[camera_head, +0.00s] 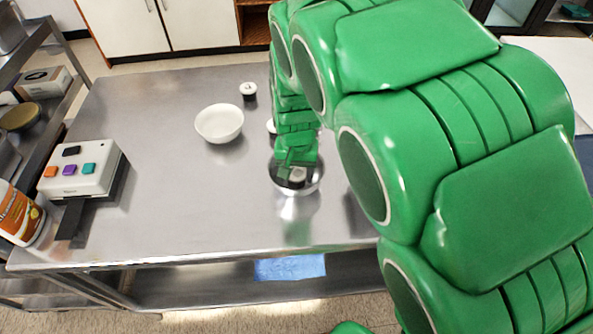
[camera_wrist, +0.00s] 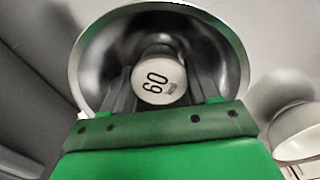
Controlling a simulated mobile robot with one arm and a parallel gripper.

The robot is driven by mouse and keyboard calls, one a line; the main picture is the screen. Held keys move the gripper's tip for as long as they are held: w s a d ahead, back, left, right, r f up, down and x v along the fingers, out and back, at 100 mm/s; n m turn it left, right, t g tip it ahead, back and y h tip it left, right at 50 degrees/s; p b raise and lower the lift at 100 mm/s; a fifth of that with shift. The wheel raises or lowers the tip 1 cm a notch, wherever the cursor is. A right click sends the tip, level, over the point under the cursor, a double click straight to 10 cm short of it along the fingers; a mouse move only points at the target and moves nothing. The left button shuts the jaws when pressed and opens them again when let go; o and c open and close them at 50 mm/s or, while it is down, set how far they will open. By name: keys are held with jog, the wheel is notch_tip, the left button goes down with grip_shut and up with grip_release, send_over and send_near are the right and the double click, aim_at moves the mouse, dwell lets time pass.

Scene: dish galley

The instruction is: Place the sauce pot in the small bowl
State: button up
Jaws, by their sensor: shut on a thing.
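My gripper (camera_head: 297,168) points down into a shiny metal bowl (camera_head: 318,181) on the steel table. In the wrist view the pot sits between the two fingers, inside the rim of the metal bowl (camera_wrist: 88,45). Whether the pot touches the bowl's bottom cannot be told. A white bowl (camera_head: 219,124) stands apart to the left and farther back, empty. In the head view my gripper partly hides the pot (camera_head: 297,175).
A small dark pot with a white lid (camera_head: 248,90) stands behind the white bowl. Another white item (camera_head: 271,126) is mostly hidden by my arm. A white device with coloured buttons (camera_head: 84,168) is at the left. The table's front middle is clear.

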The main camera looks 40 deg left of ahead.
aim_at(296, 171)
jog(key=o, duration=0.9)
jog(key=shift+f, duration=0.1)
notch_tip(296, 171, up, 12)
jog(key=shift+r, duration=0.2)
